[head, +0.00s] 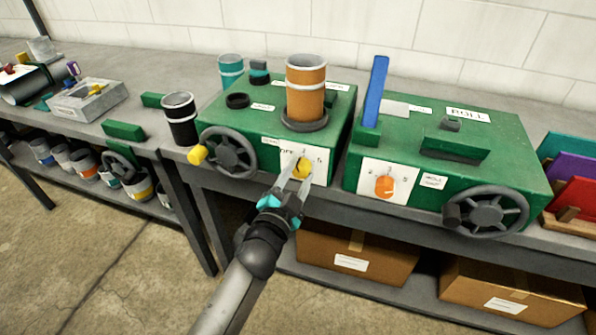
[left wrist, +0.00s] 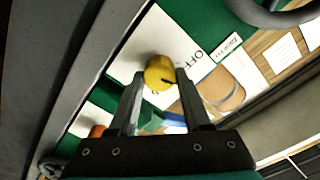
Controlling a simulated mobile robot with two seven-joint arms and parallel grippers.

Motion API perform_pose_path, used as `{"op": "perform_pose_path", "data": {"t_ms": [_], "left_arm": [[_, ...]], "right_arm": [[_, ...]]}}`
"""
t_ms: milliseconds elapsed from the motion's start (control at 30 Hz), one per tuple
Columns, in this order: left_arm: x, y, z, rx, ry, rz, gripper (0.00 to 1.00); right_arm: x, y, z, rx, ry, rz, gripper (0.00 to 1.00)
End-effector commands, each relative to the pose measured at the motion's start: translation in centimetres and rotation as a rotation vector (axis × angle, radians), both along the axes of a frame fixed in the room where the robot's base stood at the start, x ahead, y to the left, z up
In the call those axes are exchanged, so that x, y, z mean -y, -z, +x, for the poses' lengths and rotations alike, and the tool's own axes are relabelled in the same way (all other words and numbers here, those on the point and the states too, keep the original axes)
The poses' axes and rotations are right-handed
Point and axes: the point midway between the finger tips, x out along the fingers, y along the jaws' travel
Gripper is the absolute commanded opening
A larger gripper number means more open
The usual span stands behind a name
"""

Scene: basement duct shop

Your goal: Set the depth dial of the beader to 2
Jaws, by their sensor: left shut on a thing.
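The left green machine (head: 338,125) carries a yellow dial (head: 302,170) on a white plate on its front. In the left wrist view the yellow dial (left wrist: 158,72) has a dark pointer mark toward the lower right. The white plate (left wrist: 185,42) shows "OFF" beside the dial; its other marks are hidden or too small to read. My left gripper (head: 300,174) reaches the dial from the front and is shut on it, one finger on each side. In the left wrist view the left gripper (left wrist: 157,82) also closes around the dial. My right gripper is not in view.
A handwheel (head: 229,153) with a yellow knob sits left of the dial. The right green machine (head: 500,140) has an orange dial (head: 384,186) and another handwheel (head: 490,211). An orange cylinder (head: 306,85) stands on the left machine. Cardboard boxes (head: 352,262) lie on the shelf below.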

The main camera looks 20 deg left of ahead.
Motion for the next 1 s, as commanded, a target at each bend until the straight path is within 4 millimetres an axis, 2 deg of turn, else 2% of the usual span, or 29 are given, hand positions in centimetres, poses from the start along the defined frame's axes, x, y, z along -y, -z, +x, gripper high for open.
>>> {"op": "perform_pose_path", "data": {"t_ms": [400,1000], "left_arm": [[0.10,-0.03,0.02,0.011,0.001,0.263,0.00],[0.11,0.00,0.02,0.013,0.002,0.335,0.00]], "right_arm": [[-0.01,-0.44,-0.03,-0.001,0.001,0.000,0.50],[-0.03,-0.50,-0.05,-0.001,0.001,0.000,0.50]]}}
